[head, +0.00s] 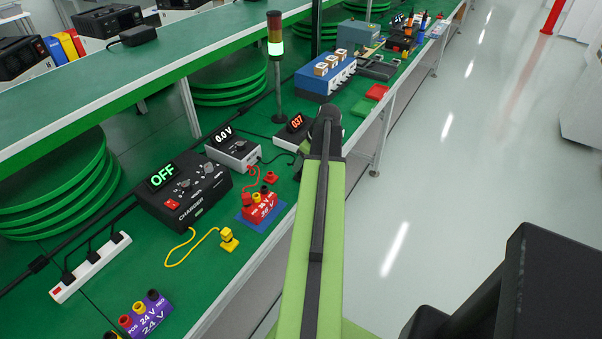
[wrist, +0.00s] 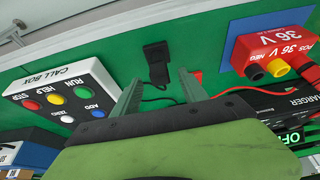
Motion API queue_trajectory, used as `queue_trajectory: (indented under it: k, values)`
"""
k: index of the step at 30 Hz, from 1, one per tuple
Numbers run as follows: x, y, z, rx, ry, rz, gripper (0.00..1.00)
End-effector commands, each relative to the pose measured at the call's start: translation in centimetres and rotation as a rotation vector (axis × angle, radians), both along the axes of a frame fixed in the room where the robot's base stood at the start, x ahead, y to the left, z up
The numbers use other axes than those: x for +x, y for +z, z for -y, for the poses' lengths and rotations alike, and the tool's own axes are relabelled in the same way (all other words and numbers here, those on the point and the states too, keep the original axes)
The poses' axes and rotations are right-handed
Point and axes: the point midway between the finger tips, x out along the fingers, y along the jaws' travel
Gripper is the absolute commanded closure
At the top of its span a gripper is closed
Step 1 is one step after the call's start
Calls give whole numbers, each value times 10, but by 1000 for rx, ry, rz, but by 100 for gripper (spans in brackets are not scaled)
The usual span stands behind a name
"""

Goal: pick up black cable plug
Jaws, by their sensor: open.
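The black cable plug (wrist: 156,52) lies on the green bench top in the upper middle of the wrist view. Its dark cable runs from its lower end down toward the fingers. My gripper (wrist: 159,82) is open and empty, with one finger on each side of the cable, just below the plug in the picture. The fingertips look apart from the plug; their height above the bench is hard to judge. In the head view a black cable (head: 282,159) runs behind my arm.
A white call box (wrist: 62,92) with several coloured buttons stands left of the plug. On the right are a red 36 V socket block (wrist: 272,50), its blue mat (wrist: 236,34) and a black charger (wrist: 255,100). A red lead (wrist: 226,91) lies near the right finger.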

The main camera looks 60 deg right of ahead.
Motion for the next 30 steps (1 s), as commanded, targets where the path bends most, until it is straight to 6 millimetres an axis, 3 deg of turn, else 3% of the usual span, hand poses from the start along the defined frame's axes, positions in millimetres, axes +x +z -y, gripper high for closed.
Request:
queue_trajectory:
  k: [1, 3, 11, 22, 30]
  values:
    - [4, -19, 0, 0, 1, 0, 49]
    - [8, -26, 0, 0, 1, 0, 49]
    - [10, -23, -1, 0, 1, 0, 50]
    - [10, -23, -1, 0, 2, 0, 99]
    - [10, -23, -1, 0, 2, 1, 100]
